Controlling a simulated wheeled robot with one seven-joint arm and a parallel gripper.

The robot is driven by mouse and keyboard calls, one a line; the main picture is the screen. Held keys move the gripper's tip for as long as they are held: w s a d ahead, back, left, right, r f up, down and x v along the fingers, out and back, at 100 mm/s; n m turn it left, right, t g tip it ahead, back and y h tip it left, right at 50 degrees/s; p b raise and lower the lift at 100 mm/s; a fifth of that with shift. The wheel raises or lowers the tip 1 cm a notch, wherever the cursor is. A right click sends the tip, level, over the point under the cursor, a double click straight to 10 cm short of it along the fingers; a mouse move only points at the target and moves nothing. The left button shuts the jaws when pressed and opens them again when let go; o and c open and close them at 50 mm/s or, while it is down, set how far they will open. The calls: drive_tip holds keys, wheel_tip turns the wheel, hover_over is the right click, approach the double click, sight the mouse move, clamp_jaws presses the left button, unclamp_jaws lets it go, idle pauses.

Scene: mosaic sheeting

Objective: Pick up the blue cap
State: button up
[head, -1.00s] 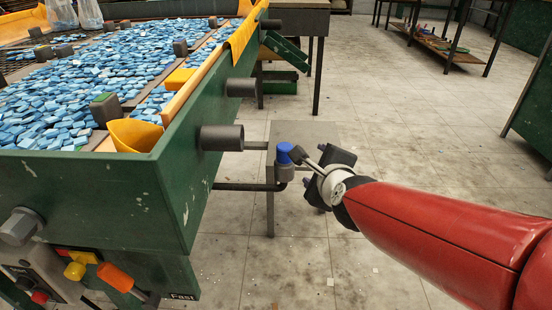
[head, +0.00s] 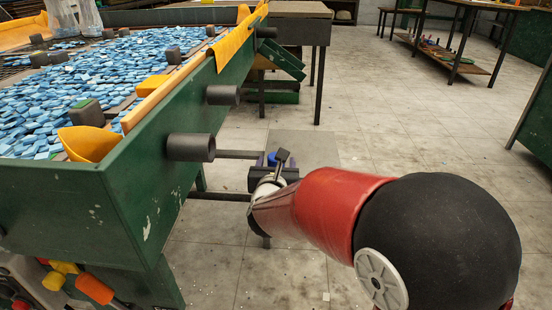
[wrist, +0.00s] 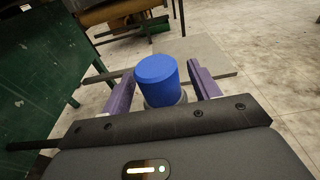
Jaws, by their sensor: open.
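The blue cap (wrist: 158,76) sits upright on a grey cylindrical base in the wrist view. My gripper (wrist: 160,84) is open, with one purple finger on each side of the cap and a gap showing beside each. In the head view, my gripper (head: 266,166) is at the side of the green machine, and a small part of the blue cap (head: 272,159) shows between the fingers. My gripper and red arm hide most of the cap and its base there.
The green machine (head: 65,205) stands at the left, with blue tiles (head: 120,70) on its bed. Its grey post (head: 191,147) and dark bars stick out near my gripper. A grey slab (head: 318,150) lies behind the cap.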

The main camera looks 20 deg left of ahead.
drive_tip(key=shift+x, duration=0.95)
drive_tip(key=c, duration=1.1)
drive_tip(key=shift+o, duration=0.2)
drive_tip(key=shift+r, duration=0.1)
wheel_tip(320, 180, up, 10)
drive_tip(key=shift+f+p, duration=0.1)
drive_tip(key=shift+p, duration=0.5)
drive_tip(key=shift+f+b, duration=0.1)
drive_tip(key=shift+b, duration=0.4)
